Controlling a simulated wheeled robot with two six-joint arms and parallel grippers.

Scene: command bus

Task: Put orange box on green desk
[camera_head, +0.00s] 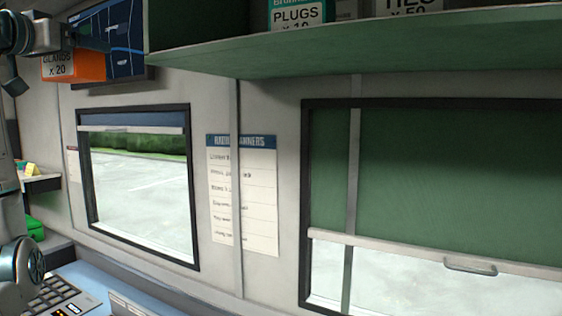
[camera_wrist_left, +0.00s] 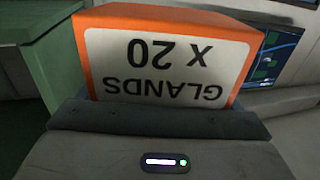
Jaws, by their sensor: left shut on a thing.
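The orange box (camera_head: 90,67), with a white label reading GLANDS x 20, is at the upper left of the head view, held up in the air. My left gripper (camera_head: 88,38) comes in from the left and is shut on it. In the left wrist view the orange box (camera_wrist_left: 168,20) fills the upper middle with its label upside down, right beyond the dark jaws (camera_wrist_left: 160,122). No green desk can be made out for sure. My right gripper is not in view.
A green overhead shelf (camera_head: 350,57) with labelled boxes runs along the top right, close to the held box. A dark wall screen (camera_head: 125,55) is behind the gripper. A keyboard (camera_head: 62,298) lies on a blue-topped surface at lower left.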

